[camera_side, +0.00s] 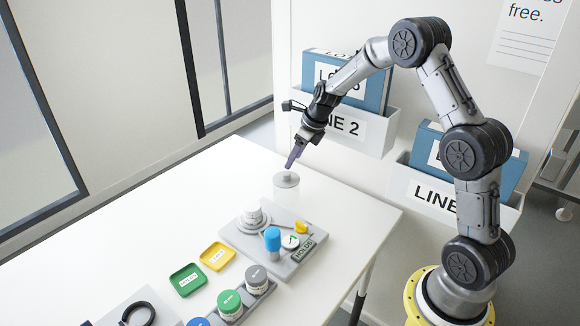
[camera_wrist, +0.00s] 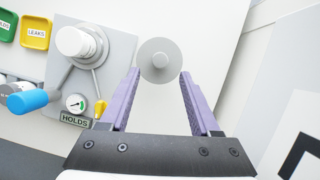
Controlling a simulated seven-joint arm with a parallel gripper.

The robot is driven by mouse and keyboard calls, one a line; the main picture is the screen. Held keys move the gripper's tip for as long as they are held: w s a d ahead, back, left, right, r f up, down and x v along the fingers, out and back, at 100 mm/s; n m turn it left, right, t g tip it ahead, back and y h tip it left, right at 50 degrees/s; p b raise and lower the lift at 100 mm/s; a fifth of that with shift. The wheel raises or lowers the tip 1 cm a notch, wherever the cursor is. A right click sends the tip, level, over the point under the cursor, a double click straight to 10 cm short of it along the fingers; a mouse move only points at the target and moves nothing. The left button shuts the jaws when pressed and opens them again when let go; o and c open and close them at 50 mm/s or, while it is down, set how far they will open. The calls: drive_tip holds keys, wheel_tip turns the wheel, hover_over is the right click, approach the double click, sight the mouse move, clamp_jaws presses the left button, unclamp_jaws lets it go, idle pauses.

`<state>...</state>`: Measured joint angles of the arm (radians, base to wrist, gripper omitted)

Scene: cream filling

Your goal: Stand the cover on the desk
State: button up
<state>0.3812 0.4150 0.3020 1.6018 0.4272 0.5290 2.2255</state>
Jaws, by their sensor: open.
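The cover (camera_side: 287,181) stands upright on the white desk (camera_side: 150,225). It has a grey round top with a small knob, and a pale, see-through wall that is hard to make out below it. In the wrist view the cover's top (camera_wrist: 160,61) shows as a grey disc between and just beyond the fingertips. My gripper (camera_side: 291,164) has purple fingers pointing down, just above the knob. In the wrist view my gripper (camera_wrist: 161,76) is open, with nothing held between its fingers. Whether a finger touches the cover cannot be told.
A grey station (camera_side: 240,240) with a white-topped round part (camera_side: 253,214), a blue handle (camera_side: 272,238), a gauge and a HOLDS label stands nearby. Green (camera_side: 187,280) and yellow (camera_side: 217,256) trays and several lidded jars lie nearer the front. The desk left of the cover is clear.

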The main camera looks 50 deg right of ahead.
drive_tip(key=s+a+r+n, duration=0.5)
drive_tip(key=s+r+n, duration=0.2)
drive_tip(key=r+n, duration=0.1)
drive_tip(key=s+a+r+n, duration=0.5)
drive_tip(key=s+r+n, duration=0.2)
drive_tip(key=s+r, duration=0.1)
drive_tip(key=s+a+n, duration=0.2)
drive_tip(key=s+n, duration=0.7)
drive_tip(key=s+a+n+t, duration=0.1)
drive_tip(key=s+a+n, duration=0.2)
drive_tip(key=s+n, duration=0.6)
drive_tip(key=shift+s+n+h, duration=0.35)
drive_tip(key=shift+n+h, duration=0.05)
